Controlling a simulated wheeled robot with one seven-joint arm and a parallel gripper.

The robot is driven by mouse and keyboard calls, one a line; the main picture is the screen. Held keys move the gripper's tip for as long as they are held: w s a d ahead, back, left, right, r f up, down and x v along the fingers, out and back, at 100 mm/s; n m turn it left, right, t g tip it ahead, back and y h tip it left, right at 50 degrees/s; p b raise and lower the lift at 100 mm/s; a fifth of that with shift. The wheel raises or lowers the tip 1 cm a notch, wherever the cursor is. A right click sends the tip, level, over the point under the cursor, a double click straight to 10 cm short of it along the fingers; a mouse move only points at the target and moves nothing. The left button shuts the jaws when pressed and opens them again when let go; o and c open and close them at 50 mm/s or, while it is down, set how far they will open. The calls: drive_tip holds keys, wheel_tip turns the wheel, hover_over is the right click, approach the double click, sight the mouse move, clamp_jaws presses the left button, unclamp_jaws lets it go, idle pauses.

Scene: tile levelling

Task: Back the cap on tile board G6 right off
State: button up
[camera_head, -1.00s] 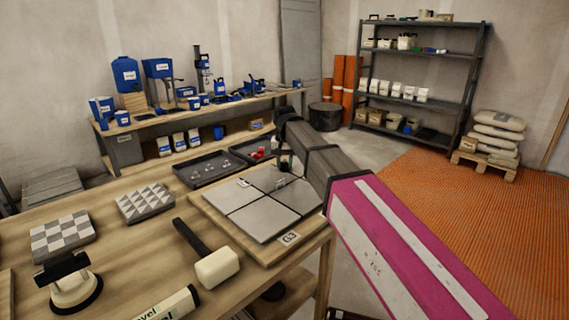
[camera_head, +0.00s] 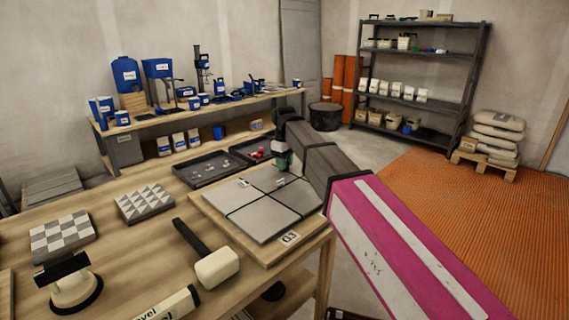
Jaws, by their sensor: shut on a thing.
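The tile board (camera_head: 264,252) lies on the near wooden bench, with several grey tiles (camera_head: 262,218) separated by dark joints. Its label (camera_head: 289,238) looks more like G3 than G6, but is too small to be sure. A small pale clip (camera_head: 243,183) stands at the joint on the left. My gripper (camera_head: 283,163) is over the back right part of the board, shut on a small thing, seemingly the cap. A green patch shows at the fingers; I cannot tell whether it is the cap. The held thing and its contact with the board are mostly hidden.
A dark tray (camera_head: 205,169) with small pale parts and another with red caps (camera_head: 258,153) lie behind the board. A mallet (camera_head: 216,267), a suction cup (camera_head: 72,286), a level (camera_head: 170,305) and patterned tile samples (camera_head: 144,203) occupy the near bench.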

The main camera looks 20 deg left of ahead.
drive_tip(key=n, duration=0.4)
drive_tip(key=shift+n, duration=0.3)
drive_tip(key=n, duration=0.4)
drive_tip(key=shift+n, duration=0.3)
drive_tip(key=n, duration=0.4)
drive_tip(key=shift+n, duration=2.1)
drive_tip(key=o, duration=0.9)
drive_tip(key=shift+o, duration=0.2)
drive_tip(key=shift+r, duration=0.15)
wheel_tip(320, 180, up, 10)
drive_tip(key=shift+r, duration=0.25)
